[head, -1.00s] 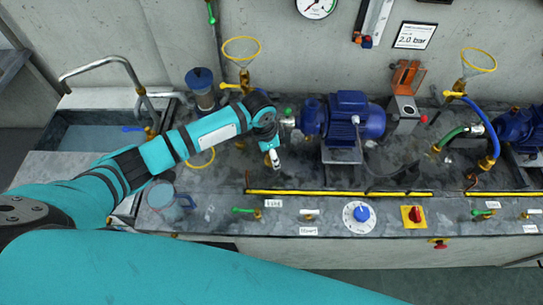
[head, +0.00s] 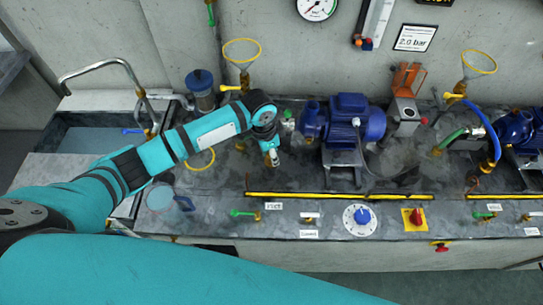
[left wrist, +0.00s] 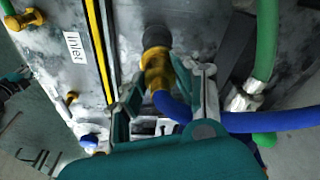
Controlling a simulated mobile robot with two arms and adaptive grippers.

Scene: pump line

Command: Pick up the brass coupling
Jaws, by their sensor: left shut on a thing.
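The brass coupling (left wrist: 156,66) shows in the left wrist view between the two fingers of my left gripper (left wrist: 163,92), with a dark round end above it and a blue hose beside it. The gripper is shut on it. In the head view my left gripper (head: 273,158) points down over the grey bench, left of the blue pump (head: 345,119). The coupling is too small or hidden there to make out. My right gripper is in neither view.
A yellow-edged rail (head: 340,196) runs in front of the pump. The front panel has a green-handled valve (head: 243,212), a blue dial (head: 362,215) and a red switch (head: 415,217). A sink (head: 90,138) is at left. In the left wrist view a green hose (left wrist: 266,45) stands close on the right.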

